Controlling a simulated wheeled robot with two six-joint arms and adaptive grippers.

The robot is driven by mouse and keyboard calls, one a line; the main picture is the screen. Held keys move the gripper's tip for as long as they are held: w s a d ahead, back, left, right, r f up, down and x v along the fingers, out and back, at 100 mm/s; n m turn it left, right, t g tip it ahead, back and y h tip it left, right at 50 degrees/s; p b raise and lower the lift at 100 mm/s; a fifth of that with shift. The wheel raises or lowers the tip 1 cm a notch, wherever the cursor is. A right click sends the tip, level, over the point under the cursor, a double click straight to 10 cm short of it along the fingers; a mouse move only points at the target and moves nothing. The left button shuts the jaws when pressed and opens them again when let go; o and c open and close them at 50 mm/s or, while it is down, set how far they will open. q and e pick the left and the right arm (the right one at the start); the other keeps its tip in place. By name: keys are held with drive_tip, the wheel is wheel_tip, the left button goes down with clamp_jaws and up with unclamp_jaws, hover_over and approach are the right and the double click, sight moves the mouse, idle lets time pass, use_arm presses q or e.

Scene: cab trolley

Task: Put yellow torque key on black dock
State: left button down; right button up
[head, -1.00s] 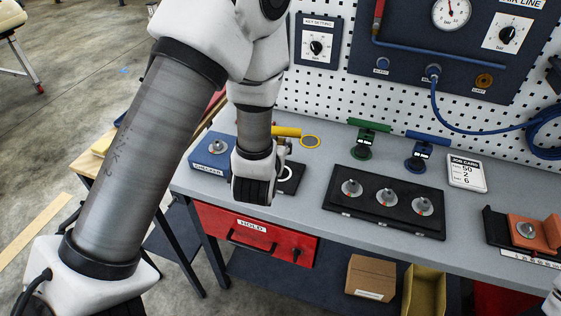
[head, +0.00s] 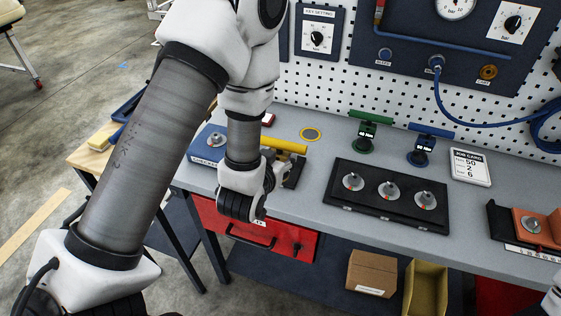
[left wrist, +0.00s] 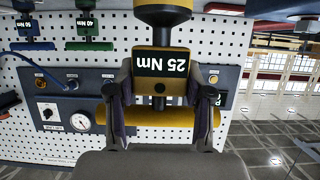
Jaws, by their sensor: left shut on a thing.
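The yellow torque key (head: 285,146) is held by my left gripper over the left part of the bench. In the left wrist view, the key (left wrist: 172,118) shows a black "25 Nm" face between my left gripper's two fingers (left wrist: 159,102), which are shut on it. In the head view, my left gripper (head: 274,174) is mostly hidden behind my own wrist. A black square with a white ring, seen there earlier and possibly the black dock, is now largely covered by the gripper; I cannot tell whether the key touches it.
A blue checker box (head: 207,155) stands left of the gripper. A yellow-ringed spot (head: 311,134) is empty. Green (head: 368,132) and blue (head: 422,150) keys stand behind a black tray (head: 340,213) with three metal knobs. A pegboard (head: 340,95) rises behind.

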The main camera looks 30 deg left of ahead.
use_arm(q)
drive_tip(key=w+p, duration=0.1)
drive_tip(key=p, duration=0.1)
drive_tip(key=shift+w+a+r+p, duration=0.3)
drive_tip(key=shift+w+a+r, duration=0.05)
drive_tip(key=shift+a, duration=0.05)
drive_tip(key=w+a+f+p, duration=0.2)
drive_tip(key=w, duration=0.1)
drive_tip(key=w+a+f+p, duration=0.1)
drive_tip(key=w+f, duration=0.1)
drive_tip(key=shift+w+d+f, duration=0.1)
drive_tip(key=shift+f, duration=0.3)
use_arm(e)
wheel_tip(320, 180, up, 4)
drive_tip(key=shift+r, duration=0.1)
use_arm(q)
drive_tip(key=shift+f, duration=0.15)
drive_tip(key=shift+c, duration=2.3)
unclamp_jaws()
use_arm(e)
drive_tip(key=shift+s, duration=0.1)
